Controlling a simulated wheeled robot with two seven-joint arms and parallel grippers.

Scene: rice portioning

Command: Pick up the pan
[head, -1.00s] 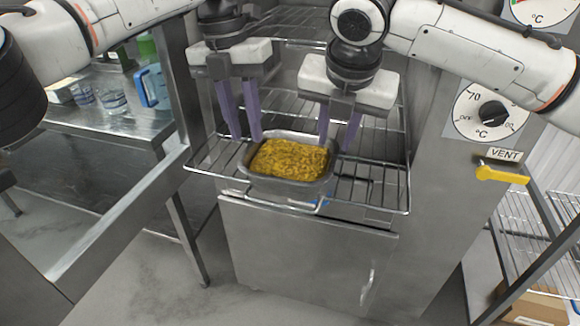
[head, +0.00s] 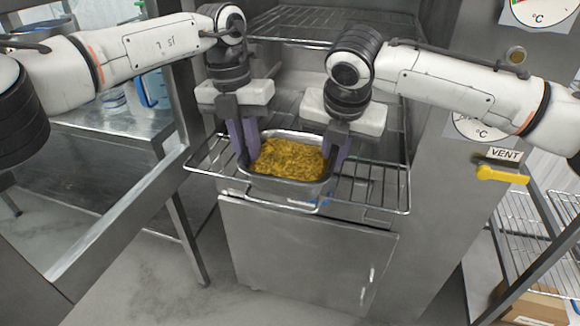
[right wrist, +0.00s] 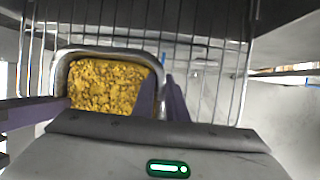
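The pan (head: 289,189) is a grey metal tray filled with yellow rice (head: 288,158). It is at the pulled-out wire rack, and I cannot tell whether it rests on the wires or is slightly clear. My left gripper (head: 244,150) has its purple fingers close together around the pan's left wall. My right gripper (head: 335,160) is closed around the right wall. In the right wrist view, the pan (right wrist: 62,70) has its right rim between my right gripper's fingers (right wrist: 160,85), one inside over the rice and one outside. The left fingertips are partly hidden.
The wire rack (head: 385,190) sticks out of the open steel oven, with more racks (head: 290,22) above. A lower steel door (head: 300,250) is below. A yellow vent handle (head: 502,175) projects at right. A steel table (head: 115,125) stands at left. The floor in front is clear.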

